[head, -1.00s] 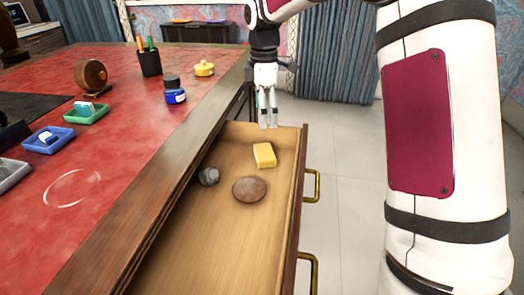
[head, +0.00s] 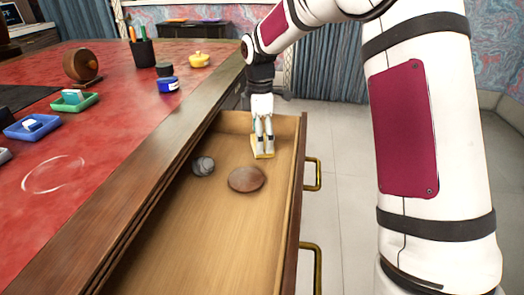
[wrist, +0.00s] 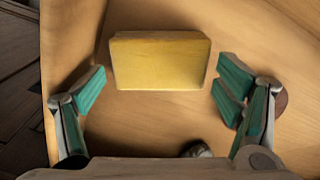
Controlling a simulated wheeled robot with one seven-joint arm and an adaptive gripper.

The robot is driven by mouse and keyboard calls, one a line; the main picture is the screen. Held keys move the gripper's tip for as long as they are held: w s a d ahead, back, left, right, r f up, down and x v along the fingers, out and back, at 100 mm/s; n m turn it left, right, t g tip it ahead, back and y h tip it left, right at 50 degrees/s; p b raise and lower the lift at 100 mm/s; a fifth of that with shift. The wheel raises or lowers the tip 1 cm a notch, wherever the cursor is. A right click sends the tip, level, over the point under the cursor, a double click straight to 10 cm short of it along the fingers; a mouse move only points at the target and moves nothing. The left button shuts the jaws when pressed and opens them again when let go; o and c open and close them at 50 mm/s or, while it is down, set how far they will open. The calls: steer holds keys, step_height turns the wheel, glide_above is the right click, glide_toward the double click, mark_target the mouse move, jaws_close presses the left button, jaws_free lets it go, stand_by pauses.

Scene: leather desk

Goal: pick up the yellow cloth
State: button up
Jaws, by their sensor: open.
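The yellow cloth (wrist: 160,62) is a folded, block-like piece lying flat on the floor of the open drawer, near its far end. In the head view the cloth (head: 264,154) shows only partly, behind my gripper (head: 264,136). In the wrist view my gripper (wrist: 158,92) is open, with its green-padded fingers apart to the left and right of the cloth's near edge. Nothing is held between the fingers. The wrist view cannot tell me exactly how high the fingertips are above the drawer floor.
A brown round disc (head: 246,179) and a grey crumpled ball (head: 203,166) lie in the drawer (head: 190,235) nearer than the cloth. The drawer walls stand close around my gripper. On the red desk top are a blue ink bottle (head: 168,85) and a yellow pot (head: 199,60).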

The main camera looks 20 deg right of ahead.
steer(key=shift+f, duration=0.9)
steer(key=shift+r, duration=0.1)
steer(key=c, duration=1)
steer(key=shift+r, duration=0.1)
step_height(320, 180, up, 10)
steer(key=p, duration=0.4)
